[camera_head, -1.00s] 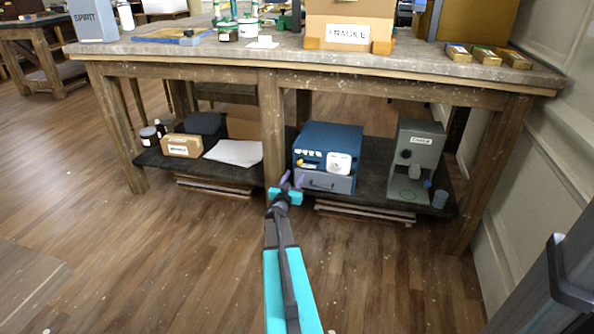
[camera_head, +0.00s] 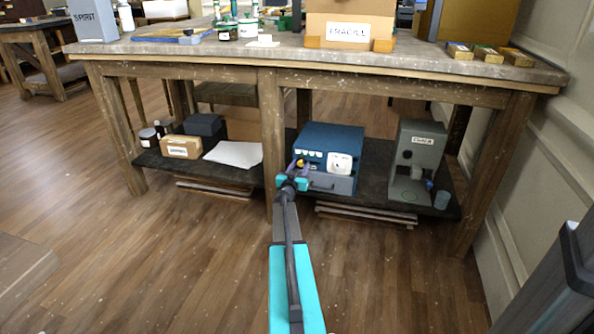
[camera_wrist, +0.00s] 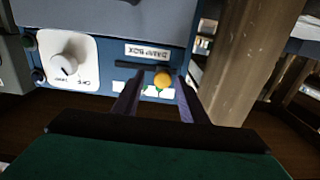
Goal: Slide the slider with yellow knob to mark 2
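A blue box (camera_head: 335,138) with a slider stands on the lower shelf. The slider's yellow knob (camera_wrist: 162,79) is in the wrist view, at one end of a dark slot (camera_wrist: 130,65). Small white mark labels (camera_wrist: 150,91) lie along the slot, partly hidden by my fingers; I cannot read their numbers. My gripper (camera_wrist: 158,98) is open, with one dark finger on each side of the knob in the picture. Whether the fingers touch it cannot be told. In the head view my gripper (camera_head: 297,171) is at the box's left front and covers part of it.
A white dial plate (camera_wrist: 68,62) sits beside the slider on the same face. A wooden table post (camera_wrist: 243,60) stands close by the gripper. A grey machine (camera_head: 417,160) is right of the box, and the tabletop (camera_head: 300,52) is overhead. The floor in front is clear.

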